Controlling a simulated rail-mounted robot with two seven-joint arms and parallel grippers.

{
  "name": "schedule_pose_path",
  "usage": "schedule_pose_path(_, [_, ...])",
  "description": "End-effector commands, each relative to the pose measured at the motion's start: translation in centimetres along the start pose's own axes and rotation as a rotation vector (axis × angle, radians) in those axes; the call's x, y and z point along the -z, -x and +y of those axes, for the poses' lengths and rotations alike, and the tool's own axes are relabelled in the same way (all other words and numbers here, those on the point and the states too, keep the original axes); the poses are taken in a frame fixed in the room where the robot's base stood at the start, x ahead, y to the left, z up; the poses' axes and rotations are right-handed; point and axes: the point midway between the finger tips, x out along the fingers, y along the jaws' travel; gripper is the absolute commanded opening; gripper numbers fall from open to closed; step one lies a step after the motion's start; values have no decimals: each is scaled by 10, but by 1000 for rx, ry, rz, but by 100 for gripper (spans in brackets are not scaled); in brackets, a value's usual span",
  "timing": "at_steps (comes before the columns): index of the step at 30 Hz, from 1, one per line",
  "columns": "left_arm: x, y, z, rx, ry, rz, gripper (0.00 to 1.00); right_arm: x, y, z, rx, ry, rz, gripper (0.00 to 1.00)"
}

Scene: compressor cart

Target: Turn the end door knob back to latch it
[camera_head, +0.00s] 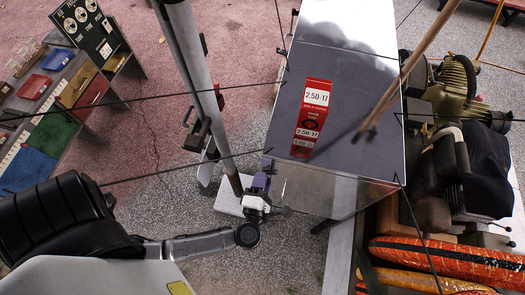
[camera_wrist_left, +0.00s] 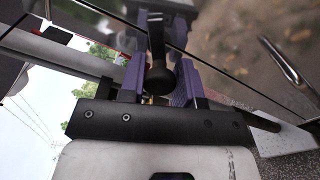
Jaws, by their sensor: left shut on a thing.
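The end door knob (camera_wrist_left: 158,78) is black, with a narrow dark lever running up from it in the left wrist view. My left gripper (camera_wrist_left: 161,62) has its purple fingers on both sides of the knob and is shut on it. In the head view my left gripper (camera_head: 262,182) is at the near left corner of the cart's dark box, and hides the knob there. The glossy end door panel (camera_wrist_left: 225,45) lies just beyond the fingers in the left wrist view. My right gripper is not in view.
A red box labelled 2.50-17 (camera_head: 312,118) lies on the grey top. A grey post (camera_head: 190,75) stands left of the cart. A compressor (camera_head: 455,90) and orange rolls (camera_head: 450,262) are at the right. A rack with coloured bins (camera_head: 60,110) stands far left, with open floor between.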

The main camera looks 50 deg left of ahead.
Motion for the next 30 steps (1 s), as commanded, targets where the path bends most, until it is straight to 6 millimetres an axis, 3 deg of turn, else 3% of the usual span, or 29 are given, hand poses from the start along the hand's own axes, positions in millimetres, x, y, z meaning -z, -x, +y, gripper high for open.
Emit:
schedule_pose_path(1, [-3,1,6,3,-46,3,7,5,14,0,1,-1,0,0])
schedule_pose_path(12, [-2,1,3,3,-363,1,7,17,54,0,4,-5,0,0])
schedule_pose_path(30, [0,0,-2,1,-602,-1,7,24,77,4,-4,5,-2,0])
